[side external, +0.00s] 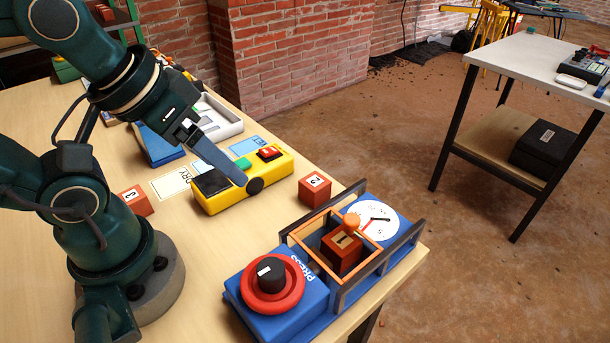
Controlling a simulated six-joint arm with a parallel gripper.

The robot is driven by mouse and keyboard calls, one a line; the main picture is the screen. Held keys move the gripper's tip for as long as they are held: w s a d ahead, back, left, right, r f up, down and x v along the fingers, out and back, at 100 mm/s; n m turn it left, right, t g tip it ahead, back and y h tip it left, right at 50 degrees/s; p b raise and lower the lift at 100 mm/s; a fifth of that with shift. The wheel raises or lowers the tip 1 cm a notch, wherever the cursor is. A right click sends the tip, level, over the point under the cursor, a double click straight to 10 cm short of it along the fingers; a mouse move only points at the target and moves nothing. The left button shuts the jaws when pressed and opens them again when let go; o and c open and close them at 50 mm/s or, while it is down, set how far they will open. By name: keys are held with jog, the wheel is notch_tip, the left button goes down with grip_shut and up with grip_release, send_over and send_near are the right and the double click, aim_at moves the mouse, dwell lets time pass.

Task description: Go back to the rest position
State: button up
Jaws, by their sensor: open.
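My gripper (242,181) points down and to the right, with its tip over or in front of the yellow control box (222,199). One long grey finger shows; the other is hidden or in line with it. I see nothing held. The yellow box has a green button (243,163) and a red button (269,153). The blue press (290,318) stands at the table's front right corner, with a black knob (270,273) in a red ring. A red block marked 1 (342,252) sits inside its orange frame, under an orange knob. A white dial (371,220) is behind it.
A red block marked 2 (314,190) stands between the yellow box and the press. Another red block (136,200) stands left of the yellow box. A grey-white tray (222,119) lies behind my gripper. A brick wall (295,45) borders the table (200,270) at the back.

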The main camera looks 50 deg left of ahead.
jog(key=shift+w+m, duration=0.1)
jog(key=shift+m, duration=0.7)
